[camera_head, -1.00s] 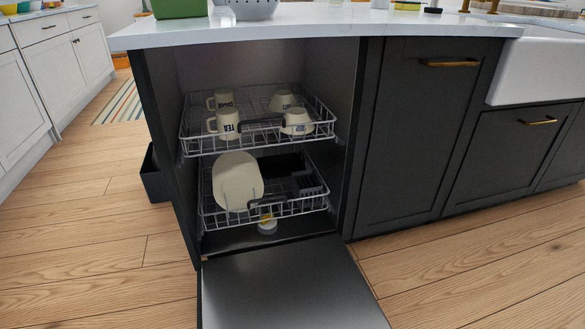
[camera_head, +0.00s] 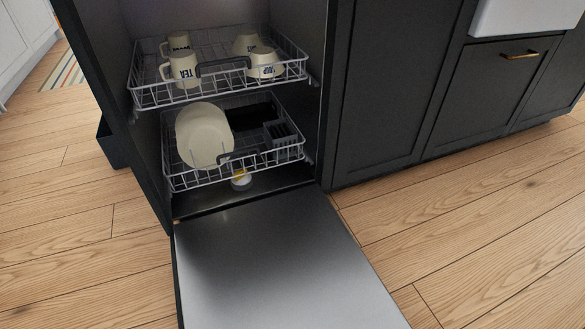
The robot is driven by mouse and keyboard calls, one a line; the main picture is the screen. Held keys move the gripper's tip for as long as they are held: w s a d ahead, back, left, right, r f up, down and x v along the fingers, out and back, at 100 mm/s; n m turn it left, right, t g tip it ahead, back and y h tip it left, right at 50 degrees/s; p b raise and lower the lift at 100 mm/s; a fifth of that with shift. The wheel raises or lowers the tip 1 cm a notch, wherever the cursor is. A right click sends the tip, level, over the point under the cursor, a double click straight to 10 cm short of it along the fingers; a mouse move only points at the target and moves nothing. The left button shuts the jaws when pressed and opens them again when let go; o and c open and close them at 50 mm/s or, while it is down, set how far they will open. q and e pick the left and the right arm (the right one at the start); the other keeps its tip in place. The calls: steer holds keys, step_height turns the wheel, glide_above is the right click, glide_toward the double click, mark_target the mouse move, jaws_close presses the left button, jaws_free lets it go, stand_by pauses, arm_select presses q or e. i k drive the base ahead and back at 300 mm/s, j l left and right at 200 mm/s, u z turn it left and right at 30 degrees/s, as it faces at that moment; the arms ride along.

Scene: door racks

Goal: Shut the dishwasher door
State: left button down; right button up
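The dishwasher door (camera_head: 285,265) is folded down and lies open, its steel inner face up, reaching from the foot of the opening toward me and past the bottom edge. The upper rack (camera_head: 150,96) holds several cream mugs, such as one marked TEA (camera_head: 183,69). The lower rack (camera_head: 236,172) holds a cream plate (camera_head: 204,137) and a dark cutlery basket (camera_head: 281,132). Both racks appear to stick out a little at the front of the opening. Neither of my grippers shows in this view.
Dark cabinets (camera_head: 390,80) stand to the right, with a white sink (camera_head: 520,17) above. A dark bin (camera_head: 112,143) is on the floor at the left. The wooden floor (camera_head: 70,240) is clear on both sides of the door.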

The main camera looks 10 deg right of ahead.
mark_target(288, 261)
steer(key=k, duration=1)
